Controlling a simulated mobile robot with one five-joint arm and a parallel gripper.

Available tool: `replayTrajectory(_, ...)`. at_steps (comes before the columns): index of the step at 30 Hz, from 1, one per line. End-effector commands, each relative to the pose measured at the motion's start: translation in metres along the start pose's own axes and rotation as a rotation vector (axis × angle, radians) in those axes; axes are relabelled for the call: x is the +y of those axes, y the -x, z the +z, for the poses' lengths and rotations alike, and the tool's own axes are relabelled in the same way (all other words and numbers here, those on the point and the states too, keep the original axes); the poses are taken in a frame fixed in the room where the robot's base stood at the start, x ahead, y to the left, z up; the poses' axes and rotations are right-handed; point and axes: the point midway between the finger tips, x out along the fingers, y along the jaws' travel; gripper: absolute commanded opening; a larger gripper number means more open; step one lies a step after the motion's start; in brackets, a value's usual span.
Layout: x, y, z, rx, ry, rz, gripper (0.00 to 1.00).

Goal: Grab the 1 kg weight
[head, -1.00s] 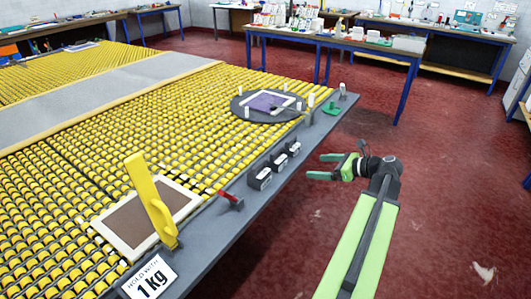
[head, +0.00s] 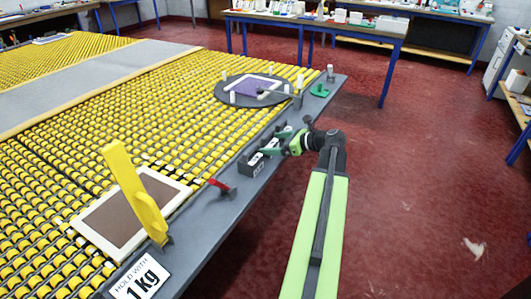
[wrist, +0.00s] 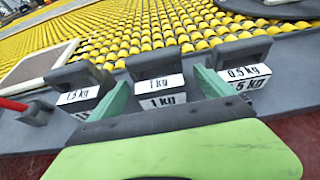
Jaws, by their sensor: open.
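The 1 kg weight (wrist: 160,92) is a black block with a white label, in the middle of a row of three in the wrist view. My gripper (wrist: 160,78) is open, with one green finger on each side of this weight. I cannot tell whether the fingers touch it. The 1.5 kg weight (wrist: 78,92) is to its left and the 0.5 kg weight (wrist: 245,78) to its right. In the head view my gripper (head: 279,143) is at the weights on the grey table edge and partly hides them.
A red-handled tool (head: 221,186) lies on the grey edge near the weights. A yellow upright clamp (head: 135,195) stands over a framed brown rug (head: 115,215). A sign reading "HOLD WITH 1 kg" (head: 138,280) is at the front. A round dark plate (head: 227,97) lies farther back.

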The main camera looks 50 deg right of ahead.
Motion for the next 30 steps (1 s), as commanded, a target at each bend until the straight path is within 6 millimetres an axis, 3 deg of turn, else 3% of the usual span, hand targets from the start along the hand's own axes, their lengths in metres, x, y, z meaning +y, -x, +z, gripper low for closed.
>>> replayTrajectory(8, -0.001, -0.009, -0.001, 0.0, -0.001, -0.002, 0.93)
replayTrajectory(17, 0.001, -0.055, -0.004, 0.0, -0.001, -0.002, 0.93)
replayTrajectory(23, 0.002, -0.056, -0.001, 0.0, -0.002, -0.003, 0.93)
replayTrajectory(30, 0.002, -0.056, -0.001, 0.0, -0.002, -0.004, 0.64)
